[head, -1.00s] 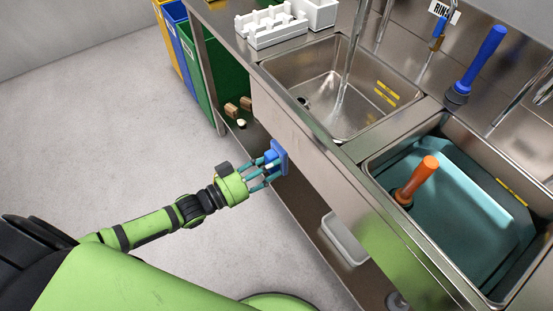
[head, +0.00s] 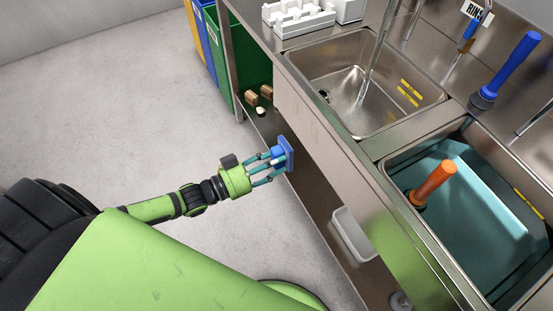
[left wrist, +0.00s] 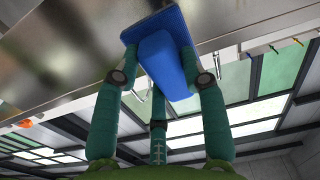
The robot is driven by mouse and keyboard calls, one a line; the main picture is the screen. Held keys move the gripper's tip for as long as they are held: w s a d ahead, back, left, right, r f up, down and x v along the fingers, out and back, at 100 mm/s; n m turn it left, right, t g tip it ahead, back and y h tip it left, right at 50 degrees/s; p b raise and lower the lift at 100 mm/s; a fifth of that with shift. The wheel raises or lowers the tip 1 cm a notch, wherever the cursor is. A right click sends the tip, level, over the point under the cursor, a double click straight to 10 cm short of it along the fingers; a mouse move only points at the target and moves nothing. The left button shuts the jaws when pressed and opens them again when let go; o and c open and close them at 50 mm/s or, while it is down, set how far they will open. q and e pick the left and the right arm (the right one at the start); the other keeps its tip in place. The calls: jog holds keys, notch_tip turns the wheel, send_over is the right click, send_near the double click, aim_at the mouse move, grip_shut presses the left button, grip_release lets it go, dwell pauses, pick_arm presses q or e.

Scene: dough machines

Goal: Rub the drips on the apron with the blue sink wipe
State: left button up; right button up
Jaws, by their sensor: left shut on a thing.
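My left gripper (head: 270,168) is shut on the blue sink wipe (head: 286,154), a pad with a block-shaped grip. The wipe is at the left end of the steel apron (head: 345,170), the front panel below the sinks. In the left wrist view, the fingers hold the wipe's grip (left wrist: 167,66), and the pad's flat side faces the steel apron (left wrist: 50,60). I cannot tell whether the pad touches it. No drips can be made out clearly; the steel shows only blurred dark and light patches. My right gripper is not in view.
Water runs into the left basin (head: 330,72). The right basin holds a teal board (head: 470,215) and an orange-handled tool (head: 434,183). A white tub (head: 352,234) sits on the lower shelf. Bins (head: 222,65) stand at the far left. The floor left of the counter is clear.

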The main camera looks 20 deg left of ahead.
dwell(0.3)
pick_arm(q)
jog(key=b+x, duration=0.1)
jog(key=x, duration=0.6)
jog(key=shift+b, duration=0.35)
jog(key=shift+b+x, duration=0.3)
jog(key=shift+x, duration=0.85)
dwell(0.3)
jog(key=shift+a, duration=0.1)
jog(key=shift+w+a+b, duration=0.65)
jog(key=shift+w+a, duration=0.35)
jog(key=shift+a, duration=0.35)
jog(key=shift+w+a+f+b, duration=0.1)
jog(key=shift+w+a+b, duration=0.5)
jog(key=shift+w+a, duration=0.55)
jog(key=shift+a, duration=0.15)
jog(key=shift+w+a+b, duration=1)
jog(key=shift+a+b, duration=0.1)
jog(key=shift+a, duration=0.2)
jog(key=shift+w+a+b, duration=1)
jog(key=shift+a+b, duration=0.05)
jog(key=shift+a, duration=0.3)
jog(key=shift+r, duration=0.25)
